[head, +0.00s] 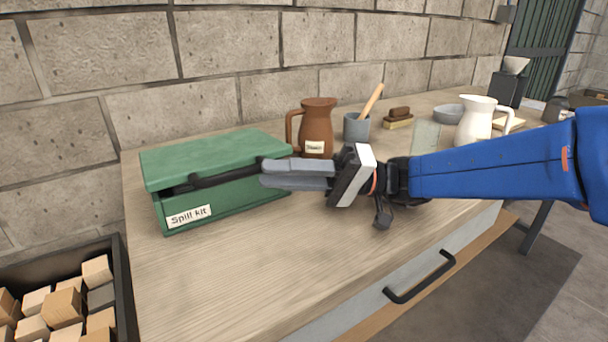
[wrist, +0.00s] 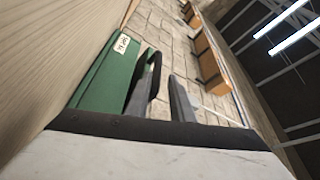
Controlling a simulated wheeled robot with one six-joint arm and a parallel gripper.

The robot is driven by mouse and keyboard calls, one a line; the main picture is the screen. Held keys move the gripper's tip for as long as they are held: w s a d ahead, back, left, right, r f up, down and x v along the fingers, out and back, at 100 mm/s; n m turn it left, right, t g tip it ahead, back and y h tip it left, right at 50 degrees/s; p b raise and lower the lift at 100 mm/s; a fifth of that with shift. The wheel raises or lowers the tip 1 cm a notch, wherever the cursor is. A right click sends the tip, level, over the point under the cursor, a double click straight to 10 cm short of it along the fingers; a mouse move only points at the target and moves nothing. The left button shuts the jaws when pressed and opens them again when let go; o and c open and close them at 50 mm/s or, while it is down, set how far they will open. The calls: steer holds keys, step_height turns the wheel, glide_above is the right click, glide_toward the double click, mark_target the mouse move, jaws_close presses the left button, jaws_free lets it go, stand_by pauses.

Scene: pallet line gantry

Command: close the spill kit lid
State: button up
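The green spill kit (head: 225,205) stands on the left of the wooden worktop, with a white label on its front. Its green lid (head: 210,155) lies over the box, with a narrow dark gap visible under its front edge. A black handle (head: 225,177) runs along the front; it also shows in the wrist view (wrist: 156,74). My gripper (head: 268,174) is at the kit's front right corner, its grey fingers pointing left. In the wrist view the fingers (wrist: 160,92) are apart, with the handle close to the left one. Whether they touch it is unclear.
A brown jug (head: 317,125), a grey cup (head: 356,127) with a wooden tool, and a white pitcher (head: 474,120) stand behind my arm. A crate (head: 124,290) of wooden blocks is at the lower left. The worktop (head: 250,260) in front of the kit is clear.

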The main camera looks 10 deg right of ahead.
steer(key=shift+v, duration=2.05)
